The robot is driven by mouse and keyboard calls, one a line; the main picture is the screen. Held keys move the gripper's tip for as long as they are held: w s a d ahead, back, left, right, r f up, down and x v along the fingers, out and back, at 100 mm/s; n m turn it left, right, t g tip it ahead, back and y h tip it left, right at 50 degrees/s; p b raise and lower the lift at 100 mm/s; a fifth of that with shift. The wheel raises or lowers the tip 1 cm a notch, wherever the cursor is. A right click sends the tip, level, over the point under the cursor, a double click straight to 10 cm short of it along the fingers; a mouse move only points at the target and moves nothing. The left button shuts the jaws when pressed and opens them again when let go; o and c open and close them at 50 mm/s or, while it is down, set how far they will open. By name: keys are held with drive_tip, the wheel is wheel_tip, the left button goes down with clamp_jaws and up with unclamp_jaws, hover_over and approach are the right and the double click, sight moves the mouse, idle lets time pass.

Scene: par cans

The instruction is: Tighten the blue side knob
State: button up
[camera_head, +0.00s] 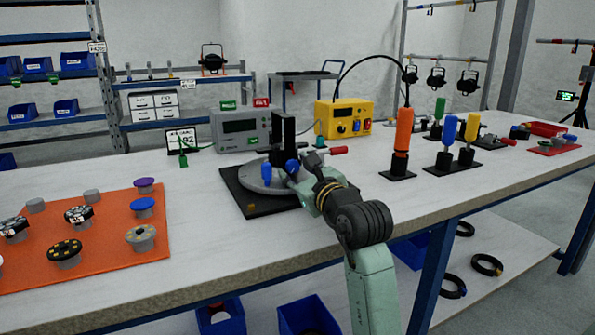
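A round grey turntable fixture (248,183) sits on a black base plate (232,192) near the table's front edge. A black upright block (284,128) rises from it. Two blue parts show low on the fixture: a rounded blue knob (292,167) beside the upright and a blue upright piece (266,173) to its left. I cannot tell for certain which is the side knob. My gripper (304,180) reaches in from the front right, its end close to the rounded knob. Its fingers are small and partly hidden, so contact and opening cannot be told.
A red-handled part (337,150) lies just behind my gripper. A grey meter box (240,130) and a yellow power unit (344,119) stand behind. Orange (403,130) and blue (448,132) upright drivers stand right. An orange mat (105,255) with several discs lies left.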

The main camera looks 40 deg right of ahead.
clamp_jaws()
drive_tip(key=shift+r+m+p, duration=0.2)
drive_tip(key=shift+m+p, duration=0.2)
drive_tip(key=shift+p, duration=0.2)
drive_tip(key=m+p, duration=0.2)
drive_tip(key=shift+r+p, duration=0.15)
drive_tip(key=shift+p, duration=0.15)
drive_tip(key=shift+m+p, duration=0.75)
drive_tip(key=shift+m, duration=0.05)
drive_tip(key=shift+f, duration=0.3)
drive_tip(key=shift+o, duration=1.2)
unclamp_jaws()
